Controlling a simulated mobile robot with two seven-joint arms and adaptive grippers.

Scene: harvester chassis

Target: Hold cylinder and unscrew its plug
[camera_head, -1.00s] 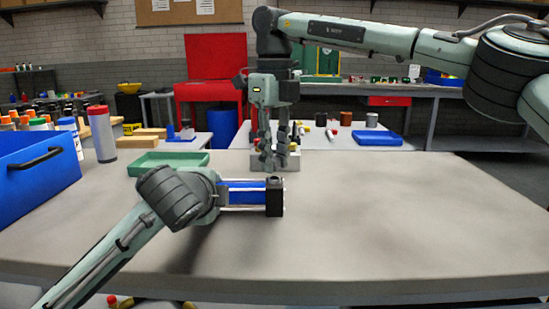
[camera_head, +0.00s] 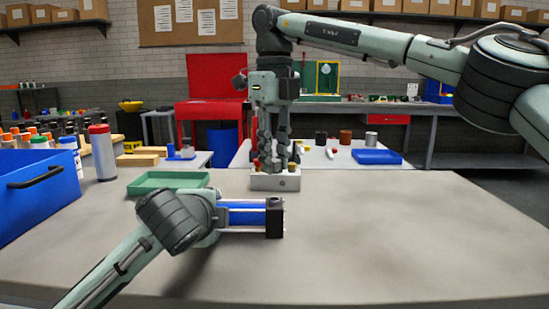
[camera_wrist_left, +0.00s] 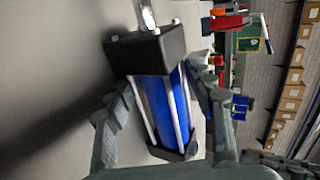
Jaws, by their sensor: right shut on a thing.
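The cylinder, with a blue barrel (camera_head: 246,216), silver rods and black end blocks, lies horizontally at my left gripper (camera_head: 216,216) over the table. In the left wrist view the barrel (camera_wrist_left: 163,108) is between the two fingers of my left gripper (camera_wrist_left: 165,95); firm contact on both sides is unclear. A short silver piece (camera_wrist_left: 147,15) sticks out at the near black block (camera_wrist_left: 146,52). I cannot make out the plug for certain. My right gripper (camera_head: 273,168) points down, shut, just above the white tool rack (camera_head: 275,182); its fingers hide what they hold.
A blue bin (camera_head: 40,195) stands at the left table edge, with a red-capped container (camera_head: 102,152) beside it. A green tray (camera_head: 168,181) lies behind my left arm. The table's right half (camera_head: 400,230) is clear. A blue tray (camera_head: 376,157) is on the rear bench.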

